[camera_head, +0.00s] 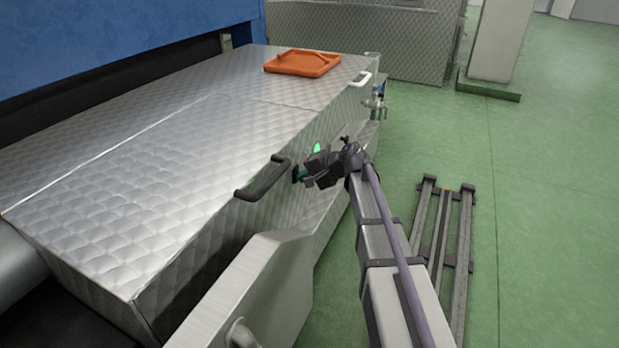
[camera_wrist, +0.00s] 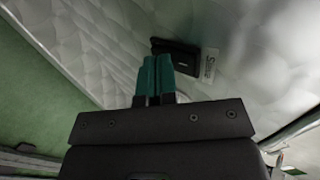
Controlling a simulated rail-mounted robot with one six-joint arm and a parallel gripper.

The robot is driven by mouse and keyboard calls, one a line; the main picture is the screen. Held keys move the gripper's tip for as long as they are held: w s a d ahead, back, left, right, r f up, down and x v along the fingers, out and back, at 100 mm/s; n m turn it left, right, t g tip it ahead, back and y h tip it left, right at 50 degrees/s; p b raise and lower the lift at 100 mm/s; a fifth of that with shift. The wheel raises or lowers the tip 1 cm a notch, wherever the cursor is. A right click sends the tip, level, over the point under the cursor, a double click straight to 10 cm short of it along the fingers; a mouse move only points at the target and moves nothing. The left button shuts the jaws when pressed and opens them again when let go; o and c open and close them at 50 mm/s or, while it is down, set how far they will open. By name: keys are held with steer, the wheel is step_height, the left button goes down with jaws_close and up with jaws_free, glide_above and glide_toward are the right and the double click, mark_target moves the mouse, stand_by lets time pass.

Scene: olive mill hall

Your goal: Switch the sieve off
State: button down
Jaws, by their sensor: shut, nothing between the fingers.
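The sieve is a long machine with a quilted metal cover (camera_head: 150,180); its side panel also fills much of the wrist view (camera_wrist: 265,60). A small black box, apparently a switch (camera_wrist: 178,50), is on that panel beside a white label (camera_wrist: 209,65) too small to read. My gripper (camera_head: 302,174) is at the machine's side, with its teal fingers (camera_wrist: 157,62) shut and empty. The fingertips overlap the lower left of the black box in the wrist view; I cannot tell whether they touch it. A green light (camera_head: 317,148) glows just above my gripper.
A black handle (camera_head: 263,179) sticks out left of my gripper. An orange tray-like object (camera_head: 302,63) lies on the cover, near a white handle (camera_head: 361,79) and a small valve (camera_head: 377,103). A metal trough (camera_head: 240,290) is below. Green floor (camera_head: 550,190) is open at right.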

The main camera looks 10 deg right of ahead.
steer(key=shift+w+a, duration=0.1)
steer(key=shift+w, duration=0.05)
steer(key=shift+a+r+p, duration=0.1)
steer(key=shift+r+p, duration=0.65)
